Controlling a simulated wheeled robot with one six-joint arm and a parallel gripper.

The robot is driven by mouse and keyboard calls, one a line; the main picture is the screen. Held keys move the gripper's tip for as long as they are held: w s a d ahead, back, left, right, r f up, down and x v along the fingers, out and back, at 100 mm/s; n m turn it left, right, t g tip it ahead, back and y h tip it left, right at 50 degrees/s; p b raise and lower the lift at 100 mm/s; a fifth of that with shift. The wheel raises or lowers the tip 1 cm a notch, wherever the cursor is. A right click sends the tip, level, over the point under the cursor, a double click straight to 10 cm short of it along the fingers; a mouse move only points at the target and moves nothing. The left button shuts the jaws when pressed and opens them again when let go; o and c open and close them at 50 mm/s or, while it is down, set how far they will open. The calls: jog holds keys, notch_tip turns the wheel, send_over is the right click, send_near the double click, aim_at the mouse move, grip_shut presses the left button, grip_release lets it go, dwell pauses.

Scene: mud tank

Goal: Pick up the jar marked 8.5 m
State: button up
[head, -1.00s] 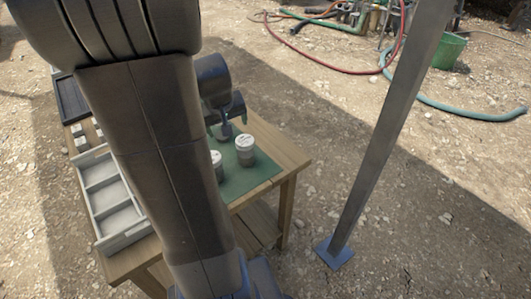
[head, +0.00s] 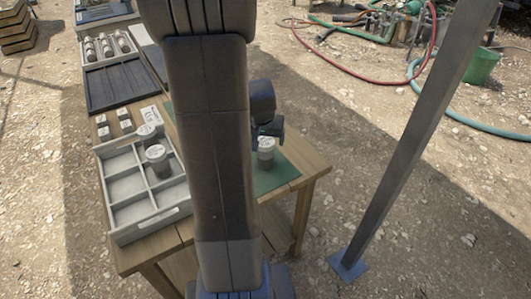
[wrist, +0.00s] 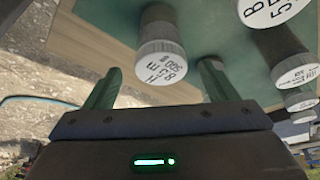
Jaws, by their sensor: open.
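A jar with a white lid (head: 266,144) stands on the green mat (head: 277,178) at the table's right. My gripper (head: 268,130) is just above it, fingers pointing down. In the wrist view my open gripper (wrist: 158,72) has this jar's lid (wrist: 160,60) between its two fingertips, seemingly just beyond them; contact is not visible. The lid's black writing is upside down, and I cannot read it surely as 8.5 m. A second white-lidded jar (wrist: 270,10) stands to the right, its lid partly cut off by the frame.
A grey divided tray (head: 120,212) stands left of my arm with a jar (head: 157,158) in it. Small white-topped blocks (head: 102,128) and a dark tray (head: 118,82) lie behind. More jar lids (wrist: 297,76) show at right in the wrist view. A metal post (head: 405,150) stands right of the table.

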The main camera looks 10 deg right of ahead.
aim_at(265, 141)
jog(key=shift+x, duration=2.65)
jog(key=c, duration=1.4)
